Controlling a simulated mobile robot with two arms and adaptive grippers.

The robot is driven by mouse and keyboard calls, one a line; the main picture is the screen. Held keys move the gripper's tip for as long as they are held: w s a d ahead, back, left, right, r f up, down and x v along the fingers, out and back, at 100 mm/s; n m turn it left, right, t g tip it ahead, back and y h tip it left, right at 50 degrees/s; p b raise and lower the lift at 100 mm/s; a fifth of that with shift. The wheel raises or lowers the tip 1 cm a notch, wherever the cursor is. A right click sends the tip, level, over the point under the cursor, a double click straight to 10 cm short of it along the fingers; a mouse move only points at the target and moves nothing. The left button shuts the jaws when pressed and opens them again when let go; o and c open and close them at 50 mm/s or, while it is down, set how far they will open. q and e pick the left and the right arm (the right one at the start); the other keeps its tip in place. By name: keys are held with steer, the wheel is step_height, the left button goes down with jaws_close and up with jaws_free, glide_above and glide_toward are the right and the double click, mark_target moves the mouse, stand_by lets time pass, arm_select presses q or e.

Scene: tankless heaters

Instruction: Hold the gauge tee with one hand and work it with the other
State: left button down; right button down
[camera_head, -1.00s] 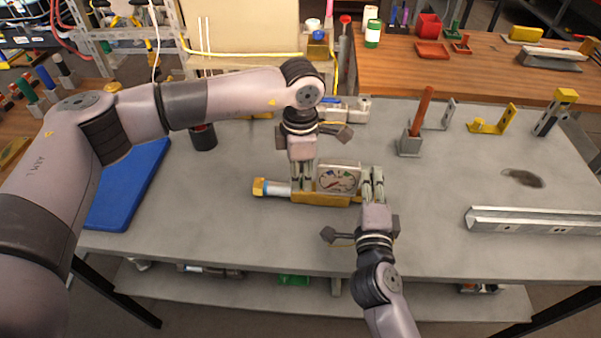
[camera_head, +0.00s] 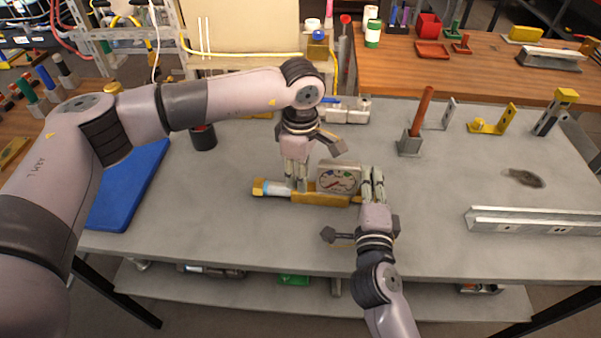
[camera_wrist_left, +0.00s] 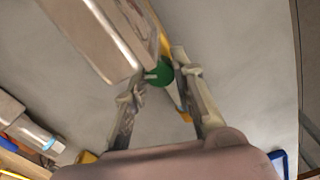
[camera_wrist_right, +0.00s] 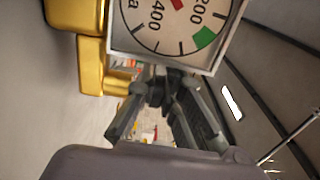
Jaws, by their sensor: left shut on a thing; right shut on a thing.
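The gauge tee (camera_head: 325,198) is a brass body with a square dial gauge (camera_head: 338,178) on top and a pale, blue-banded section with a brass end at its left. It lies level over the grey bench in the head view. My left gripper (camera_head: 297,187) points down just left of the gauge. In the left wrist view its fingers are shut on a small green knob (camera_wrist_left: 160,74) on the tee. My right gripper (camera_head: 372,178) is shut on the tee at the gauge's right side. The right wrist view shows the dial (camera_wrist_right: 172,28) close above its fingertips; the contact is partly hidden.
The grey bench (camera_head: 420,215) is clear around the tee. A red-handled post (camera_head: 415,130), brackets and a metal channel (camera_head: 535,220) stand or lie right. A silver fitting (camera_head: 348,110) is behind.

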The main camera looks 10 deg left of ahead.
arm_select(q)
steer(key=m, duration=0.4)
steer(key=shift+m, duration=0.3)
steer(key=m, duration=0.4)
steer(key=shift+m, duration=0.4)
steer(key=c, duration=1.3)
jaws_free()
steer(key=shift+d, duration=0.1)
step_height(320, 180, up, 7)
steer(key=shift+w+r, duration=0.1)
steer(key=shift+a+r, duration=0.2)
steer(key=shift+r, duration=0.25)
